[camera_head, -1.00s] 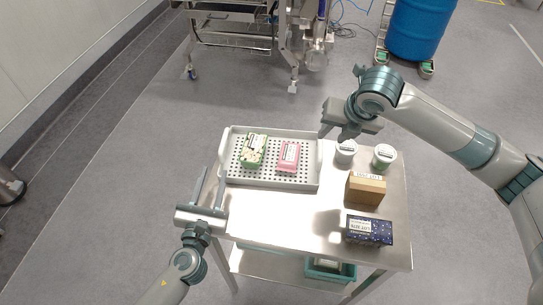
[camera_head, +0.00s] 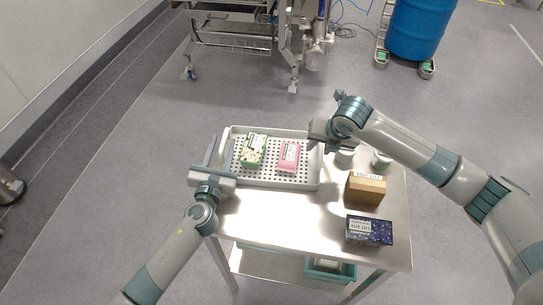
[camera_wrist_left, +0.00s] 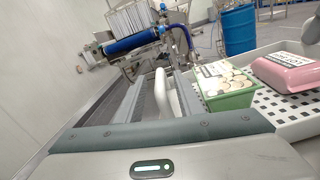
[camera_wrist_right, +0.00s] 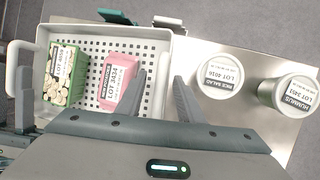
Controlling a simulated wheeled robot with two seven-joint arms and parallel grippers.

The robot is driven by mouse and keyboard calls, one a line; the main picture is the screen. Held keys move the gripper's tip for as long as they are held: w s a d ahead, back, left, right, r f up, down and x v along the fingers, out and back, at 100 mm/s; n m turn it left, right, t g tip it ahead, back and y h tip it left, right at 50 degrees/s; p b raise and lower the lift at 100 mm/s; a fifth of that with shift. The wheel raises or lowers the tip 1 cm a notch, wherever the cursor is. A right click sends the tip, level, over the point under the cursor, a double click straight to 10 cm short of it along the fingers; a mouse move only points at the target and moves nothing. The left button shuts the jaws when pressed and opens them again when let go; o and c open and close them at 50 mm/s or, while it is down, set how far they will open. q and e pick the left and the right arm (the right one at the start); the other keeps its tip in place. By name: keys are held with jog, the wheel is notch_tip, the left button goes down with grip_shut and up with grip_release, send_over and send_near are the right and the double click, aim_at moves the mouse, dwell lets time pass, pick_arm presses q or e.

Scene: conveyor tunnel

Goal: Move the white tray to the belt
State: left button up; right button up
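The white tray (camera_head: 262,184) lies on a steel cart and holds a green box (camera_head: 254,150) and a pink package (camera_head: 289,157). My left gripper (camera_head: 216,152) is open at the tray's left end; in the left wrist view a white tray handle (camera_wrist_left: 164,95) shows between its fingers, not pinched. My right gripper (camera_head: 322,140) is open at the tray's right end; in the right wrist view its spread fingers (camera_wrist_right: 163,95) straddle the tray's right side, and contact cannot be told. A metal machine (camera_head: 240,28) stands at the back; its belt is not clearly visible.
Two white-lidded tubs (camera_wrist_right: 220,76) stand just right of the tray, partly behind my right arm in the head view. A brown box (camera_head: 366,188) and a dark blue box (camera_head: 369,230) stand nearer. A blue barrel (camera_head: 420,30) is at the back right. Floor between cart and machine is clear.

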pick_arm(q)
grip_shut()
pick_arm(e)
grip_shut()
pick_arm(q)
jog(key=shift+r, duration=0.2)
pick_arm(e)
jog(key=shift+r, duration=0.2)
